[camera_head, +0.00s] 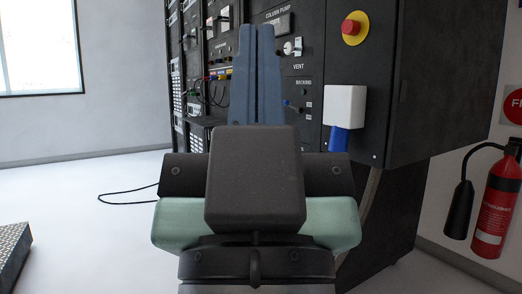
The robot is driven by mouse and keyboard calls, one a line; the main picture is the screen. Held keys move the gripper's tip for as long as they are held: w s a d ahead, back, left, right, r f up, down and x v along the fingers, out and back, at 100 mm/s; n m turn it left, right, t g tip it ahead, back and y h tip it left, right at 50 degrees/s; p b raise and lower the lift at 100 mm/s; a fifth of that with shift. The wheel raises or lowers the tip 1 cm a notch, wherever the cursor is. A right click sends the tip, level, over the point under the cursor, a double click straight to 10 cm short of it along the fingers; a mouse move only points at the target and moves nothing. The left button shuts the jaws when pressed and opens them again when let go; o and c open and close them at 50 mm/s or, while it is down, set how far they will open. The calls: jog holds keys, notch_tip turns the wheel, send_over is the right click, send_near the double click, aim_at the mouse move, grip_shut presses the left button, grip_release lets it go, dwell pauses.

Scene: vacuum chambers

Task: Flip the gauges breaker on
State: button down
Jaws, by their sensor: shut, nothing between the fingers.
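My gripper (257,28) is in the middle of the view, its two blue-grey fingers pointing up and pressed together, with nothing held. It stands in front of a tall black equipment rack (421,82) and hides part of its front. To the right of the fingers are a "VENT" switch (292,46), a "COLUMN PUMP" label (278,23) and a small "BACKING" switch (292,106). A panel of breakers or switches (219,22) shows at upper left of the fingers. I cannot read which one is the gauges breaker, and it may be hidden.
A red emergency button on a yellow base (353,27) and a white box with a blue lower part (344,107) stick out from the rack. Colored cables (208,84) hang at left. A fire extinguisher (494,208) stands at right. The floor at left is mostly clear, with a black cable (128,199).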

notch_tip(320, 180, up, 12)
jog(key=p, duration=0.9)
jog(key=shift+r+p, duration=0.2)
jog(key=shift+p, duration=0.15)
